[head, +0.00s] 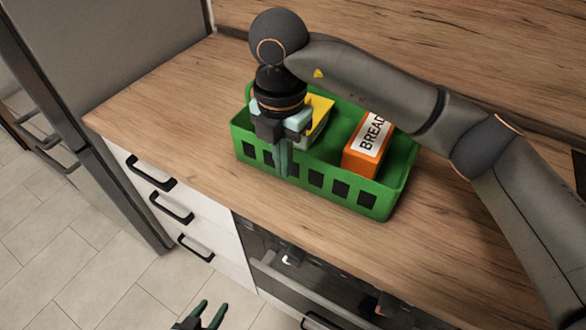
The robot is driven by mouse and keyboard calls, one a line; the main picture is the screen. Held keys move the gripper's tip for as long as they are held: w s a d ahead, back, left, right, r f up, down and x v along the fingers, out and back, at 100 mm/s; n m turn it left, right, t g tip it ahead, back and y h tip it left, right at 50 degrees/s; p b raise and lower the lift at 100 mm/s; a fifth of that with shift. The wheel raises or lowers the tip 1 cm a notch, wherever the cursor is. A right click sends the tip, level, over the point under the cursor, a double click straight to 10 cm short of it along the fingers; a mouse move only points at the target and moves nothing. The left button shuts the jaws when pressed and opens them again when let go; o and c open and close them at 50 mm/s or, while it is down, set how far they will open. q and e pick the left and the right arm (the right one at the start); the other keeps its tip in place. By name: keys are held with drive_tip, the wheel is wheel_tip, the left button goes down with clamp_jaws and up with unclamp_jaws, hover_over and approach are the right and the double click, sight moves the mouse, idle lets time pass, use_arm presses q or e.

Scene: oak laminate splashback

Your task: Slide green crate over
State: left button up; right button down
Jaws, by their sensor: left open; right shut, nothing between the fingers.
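The green crate (318,187) stands on the wooden counter, with slots along its front wall. Inside it are an orange and white bread box (367,146) on the right and a container with a yellow top (320,111) on the left. My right gripper (283,171) is shut and empty, pointing down at the left part of the crate's front wall. Its fingers show in front of that wall; I cannot tell if they touch it. My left gripper (211,315) is open and empty at the bottom edge of the view, below the counter.
The wooden counter (165,95) is clear to the left of the crate, up to a tall grey cabinet side (95,60). The wooden splashback (470,45) runs behind. White drawers with black handles (172,208) and an oven (300,285) are below the front edge.

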sight(316, 154)
wheel_tip(316, 154, down, 10)
drive_tip(key=shift+d+r+p, duration=0.1)
drive_tip(key=shift+r+p, duration=0.05)
drive_tip(key=shift+p, duration=0.4)
drive_tip(key=shift+w+d+r+p, duration=0.1)
drive_tip(key=shift+w+d+p, duration=0.05)
drive_tip(key=shift+w+d, duration=0.35)
drive_tip(key=shift+w+d+r+p, duration=0.15)
drive_tip(key=shift+w+d, duration=0.1)
drive_tip(key=shift+w, duration=0.35)
drive_tip(key=shift+w+d+f, duration=0.1)
drive_tip(key=shift+w+d, duration=0.25)
drive_tip(key=shift+w, duration=0.2)
drive_tip(key=w+d+b, duration=0.1)
drive_tip(key=w, duration=0.1)
drive_tip(key=w+d+b, duration=0.1)
drive_tip(key=w+d, duration=0.1)
drive_tip(key=w+d+b, duration=0.1)
drive_tip(key=w, duration=0.1)
drive_tip(key=shift+w+d+f, duration=0.1)
drive_tip(key=shift+w+d, duration=0.05)
drive_tip(key=shift+d, duration=0.15)
drive_tip(key=shift+w+d, duration=0.15)
drive_tip(key=shift+w, duration=0.05)
